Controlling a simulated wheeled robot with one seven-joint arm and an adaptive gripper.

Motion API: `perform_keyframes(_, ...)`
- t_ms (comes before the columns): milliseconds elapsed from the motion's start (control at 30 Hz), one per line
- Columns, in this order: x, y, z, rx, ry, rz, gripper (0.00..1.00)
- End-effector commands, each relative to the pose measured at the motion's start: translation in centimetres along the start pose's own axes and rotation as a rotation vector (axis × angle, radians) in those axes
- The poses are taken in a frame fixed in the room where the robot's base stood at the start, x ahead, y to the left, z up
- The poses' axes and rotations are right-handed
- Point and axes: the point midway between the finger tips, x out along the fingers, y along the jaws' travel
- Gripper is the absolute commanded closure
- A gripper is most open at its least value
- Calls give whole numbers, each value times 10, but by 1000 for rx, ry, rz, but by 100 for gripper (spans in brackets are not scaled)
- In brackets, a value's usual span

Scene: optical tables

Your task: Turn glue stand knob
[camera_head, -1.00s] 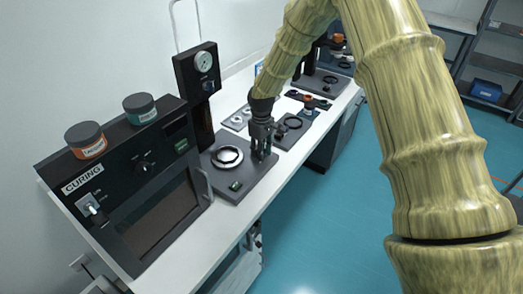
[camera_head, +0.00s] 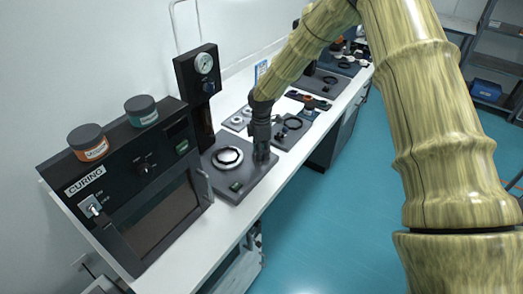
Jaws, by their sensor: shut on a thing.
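The glue stand has a black column with a round white gauge (camera_head: 204,63) and a dark base plate (camera_head: 238,192) carrying a pale ring (camera_head: 228,157). A small round control (camera_head: 207,87) sits on the column below the gauge. My gripper (camera_head: 261,158) points down at the right side of the base plate, just right of the ring. It is shut on what I take to be the glue stand knob, which the fingers hide.
A black curing oven (camera_head: 140,190) stands at the left of the white table, with an orange-labelled jar (camera_head: 88,142) and a green-labelled jar (camera_head: 141,110) on top. Flat plates and small parts (camera_head: 290,128) lie beyond my gripper. The floor at right is clear.

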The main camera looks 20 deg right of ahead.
Motion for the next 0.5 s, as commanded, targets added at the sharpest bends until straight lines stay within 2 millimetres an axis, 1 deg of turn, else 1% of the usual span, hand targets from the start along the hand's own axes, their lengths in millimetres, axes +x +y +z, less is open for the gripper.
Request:
perform_keyframes(33,-3,2,2,-24,-1,5,96)
perform_keyframes(200,-3,3,2,-104,-1,5,96)
perform_keyframes(500,-3,3,2,-166,-2,6,95)
